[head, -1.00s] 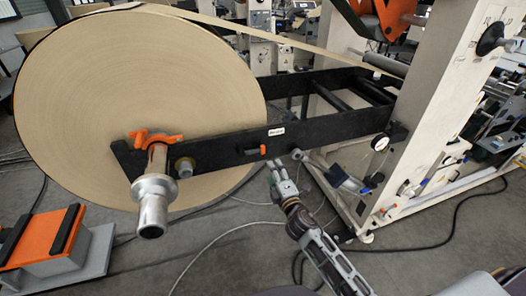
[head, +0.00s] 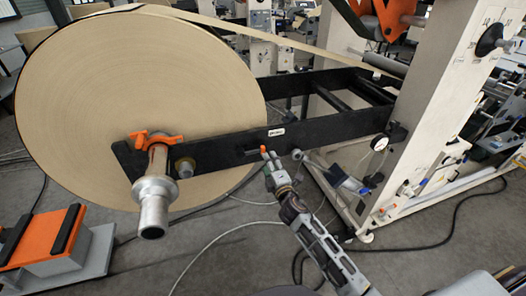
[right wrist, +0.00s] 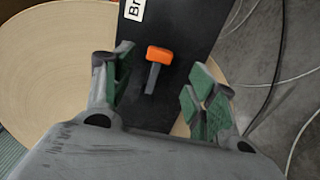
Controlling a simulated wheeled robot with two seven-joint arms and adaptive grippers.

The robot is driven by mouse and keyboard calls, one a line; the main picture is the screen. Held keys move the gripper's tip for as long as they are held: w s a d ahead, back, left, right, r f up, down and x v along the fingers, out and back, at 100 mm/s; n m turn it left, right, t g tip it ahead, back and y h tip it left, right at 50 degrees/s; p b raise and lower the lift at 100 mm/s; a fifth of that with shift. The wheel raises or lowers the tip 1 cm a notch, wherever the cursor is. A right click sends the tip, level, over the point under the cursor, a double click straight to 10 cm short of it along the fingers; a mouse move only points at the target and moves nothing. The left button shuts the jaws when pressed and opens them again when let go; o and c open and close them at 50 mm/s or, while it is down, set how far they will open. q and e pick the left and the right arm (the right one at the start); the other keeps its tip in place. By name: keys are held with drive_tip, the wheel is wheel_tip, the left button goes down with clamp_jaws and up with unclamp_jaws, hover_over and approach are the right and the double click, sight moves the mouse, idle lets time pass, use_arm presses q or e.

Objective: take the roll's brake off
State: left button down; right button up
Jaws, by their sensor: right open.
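The brake lever, a small handle with an orange tip (head: 263,149), sits on the near black beam below a white label (head: 277,132). In the right wrist view the lever's orange tip (right wrist: 159,54) and grey stem show against the black beam, the stem pointing down between my fingers. My right gripper (head: 270,157) is open at the lever and partly hides it in the head view. In the right wrist view its green-padded fingers (right wrist: 162,72) stand apart on either side of the lever; I see no contact. My left gripper is out of view.
The large kraft roll (head: 90,105) hangs on a metal shaft (head: 152,205) with an orange clamp (head: 157,138). The black beam (head: 225,148) runs to the white machine frame (head: 430,120). Cables lie on the floor.

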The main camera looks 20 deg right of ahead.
sight(263, 151)
drive_tip(key=shift+w+a, duration=0.1)
drive_tip(key=shift+w, duration=2.75)
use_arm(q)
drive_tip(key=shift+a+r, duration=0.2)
use_arm(e)
drive_tip(key=shift+w+a, duration=0.1)
drive_tip(key=shift+w, duration=1.35)
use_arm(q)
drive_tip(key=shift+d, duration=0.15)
use_arm(e)
drive_tip(key=c, duration=0.7)
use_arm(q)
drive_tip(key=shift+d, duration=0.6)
use_arm(e)
clamp_jaws()
